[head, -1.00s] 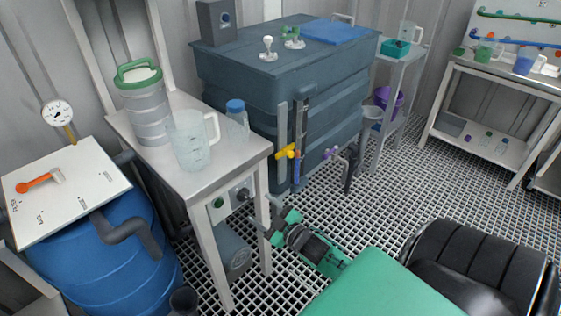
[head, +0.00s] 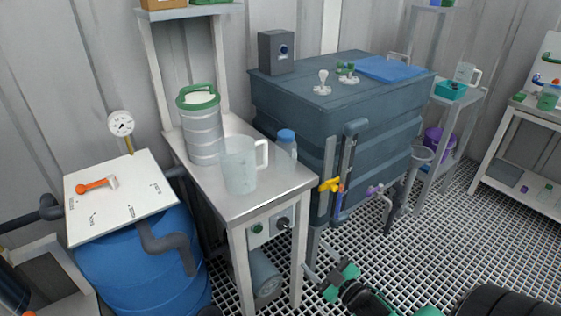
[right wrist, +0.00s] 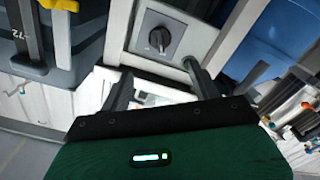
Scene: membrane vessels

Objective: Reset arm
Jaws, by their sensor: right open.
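My right gripper (head: 325,274) shows at the bottom of the head view, in front of the right front leg of the steel table. In the right wrist view its two dark fingers (right wrist: 160,88) stand apart with nothing between them. Beyond them are the table's control panel with a black knob (right wrist: 160,38) and a pale surface. My left gripper is not in view.
The steel table (head: 245,207) carries a clear jug (head: 238,168), a green-lidded canister (head: 203,135) and a blue-capped bottle (head: 287,147). A blue barrel (head: 130,275) stands left, a dark tank (head: 290,100) behind. Grating floor (head: 440,250) is open at right.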

